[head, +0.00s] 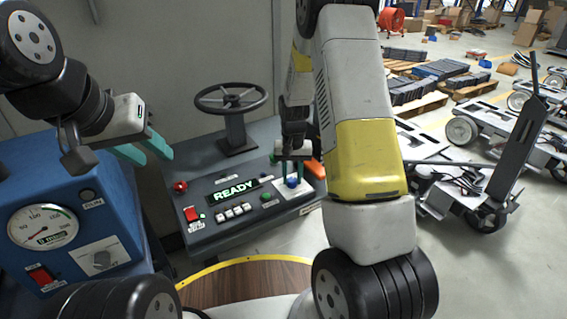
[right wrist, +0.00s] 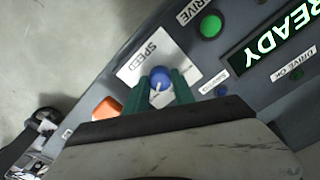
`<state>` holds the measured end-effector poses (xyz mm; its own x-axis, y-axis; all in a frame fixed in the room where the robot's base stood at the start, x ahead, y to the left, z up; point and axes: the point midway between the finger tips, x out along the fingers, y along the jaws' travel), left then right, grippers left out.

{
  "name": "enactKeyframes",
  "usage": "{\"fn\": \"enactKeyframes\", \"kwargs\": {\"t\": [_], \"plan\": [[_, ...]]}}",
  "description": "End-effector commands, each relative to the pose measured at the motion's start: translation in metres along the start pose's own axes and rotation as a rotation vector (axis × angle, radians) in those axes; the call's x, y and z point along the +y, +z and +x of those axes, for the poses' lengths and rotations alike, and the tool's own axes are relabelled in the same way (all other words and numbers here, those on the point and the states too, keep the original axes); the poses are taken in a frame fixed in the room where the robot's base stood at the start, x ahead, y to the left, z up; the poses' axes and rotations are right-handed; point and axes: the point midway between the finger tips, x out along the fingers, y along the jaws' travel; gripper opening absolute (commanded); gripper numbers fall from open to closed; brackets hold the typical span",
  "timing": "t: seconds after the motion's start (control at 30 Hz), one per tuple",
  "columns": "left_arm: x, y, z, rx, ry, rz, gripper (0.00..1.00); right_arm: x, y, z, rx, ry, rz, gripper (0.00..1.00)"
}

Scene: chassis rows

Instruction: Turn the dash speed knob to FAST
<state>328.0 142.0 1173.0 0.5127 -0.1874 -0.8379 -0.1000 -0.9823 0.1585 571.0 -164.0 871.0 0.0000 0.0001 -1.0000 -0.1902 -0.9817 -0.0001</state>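The dash speed knob (head: 292,182) is a small blue knob with a white pointer, on a white plate (right wrist: 133,68) lettered SPEED at the dash's right end. In the right wrist view, the knob (right wrist: 160,78) sits between my right gripper's green fingertips (right wrist: 161,82). Its pointer slants toward the lower left of that picture. In the head view, my right gripper (head: 292,174) comes down over the knob. I cannot tell whether its fingers press the knob. FAST and SLOW marks are not readable. My left gripper (head: 146,149) is open and empty, left of the dash.
The grey dash (head: 240,176) carries a lit READY display (head: 234,191), a red switch (head: 193,214), white buttons, a green button (right wrist: 211,26) and a steering wheel (head: 231,97). A blue gauge cabinet (head: 95,225) stands at left. An orange part (right wrist: 107,108) lies beside the speed plate.

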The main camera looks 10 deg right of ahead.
Motion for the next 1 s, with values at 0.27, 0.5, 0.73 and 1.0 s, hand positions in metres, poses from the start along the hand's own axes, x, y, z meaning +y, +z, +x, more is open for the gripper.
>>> {"fn": "enactKeyframes", "kwargs": {"t": [0.27, 0.5, 0.73, 1.0], "plan": [[0.000, 0.000, 0.000, 0.000, 0.000, 0.000, 0.36, 0.000, 0.000, 0.000, 0.001, 0.000, 0.000, 0.52], [0.000, 0.000, 0.000, 0.000, 0.000, 0.000, 0.36, 0.000, -0.001, -0.008, 0.004, -0.001, -0.001, 0.52], [0.000, 0.000, 0.000, 0.000, 0.000, 0.000, 0.36, -0.001, -0.002, -0.046, 0.006, -0.002, -0.001, 0.52], [0.000, 0.000, 0.000, 0.000, 0.000, 0.000, 0.36, 0.000, -0.001, -0.076, 0.003, -0.001, 0.000, 0.52]]}}
